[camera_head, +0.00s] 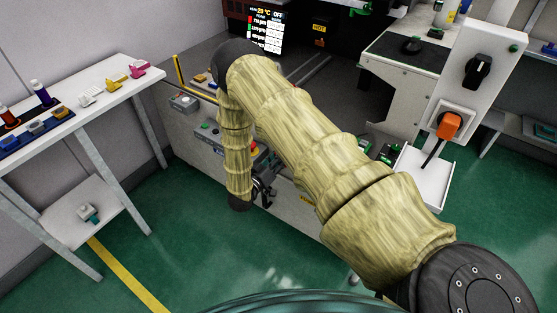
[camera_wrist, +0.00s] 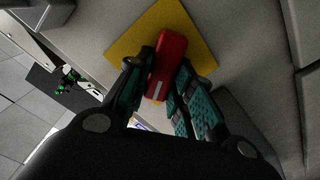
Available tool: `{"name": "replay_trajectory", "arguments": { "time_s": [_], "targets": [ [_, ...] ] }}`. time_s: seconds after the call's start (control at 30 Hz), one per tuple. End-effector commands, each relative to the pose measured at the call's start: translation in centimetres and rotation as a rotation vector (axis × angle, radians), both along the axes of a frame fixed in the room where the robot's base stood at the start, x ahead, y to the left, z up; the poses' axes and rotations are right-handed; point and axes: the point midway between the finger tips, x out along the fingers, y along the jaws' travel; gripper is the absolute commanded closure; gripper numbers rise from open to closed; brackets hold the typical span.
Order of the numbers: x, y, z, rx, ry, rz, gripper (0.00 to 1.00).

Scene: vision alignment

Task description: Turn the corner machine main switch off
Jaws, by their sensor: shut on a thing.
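In the wrist view, the machine's main switch is a red handle (camera_wrist: 171,52) on a square yellow plate (camera_wrist: 199,42), with a pale mark near its lower end. The handle runs slightly slanted from upper right to lower left. My gripper (camera_wrist: 161,72) has its dark teal-padded fingers on both sides of the handle and is shut on it. In the head view, my gripper (camera_head: 264,190) is at the front panel of the corner machine (camera_head: 195,125). The switch handle is hidden there behind my arm and gripper.
A white table (camera_head: 110,88) with small coloured parts stands left. A white panel with a black rotary switch (camera_head: 477,71) and an orange plug (camera_head: 448,126) stands right. A lit display (camera_head: 265,30) is behind the machine. Green floor (camera_head: 190,245) in front is clear.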

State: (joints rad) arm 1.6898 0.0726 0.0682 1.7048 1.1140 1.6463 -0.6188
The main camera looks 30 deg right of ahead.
Motion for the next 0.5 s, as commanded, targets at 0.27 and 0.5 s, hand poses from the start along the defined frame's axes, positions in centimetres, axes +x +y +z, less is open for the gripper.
{"name": "replay_trajectory", "arguments": {
  "time_s": [0.27, 0.5],
  "targets": [
    [0.14, 0.17, -0.34, -0.1, 0.242, 0.001, 1.0],
    [0.27, 0.23, -0.56, -0.187, 0.453, 0.001, 1.0]
  ]
}}
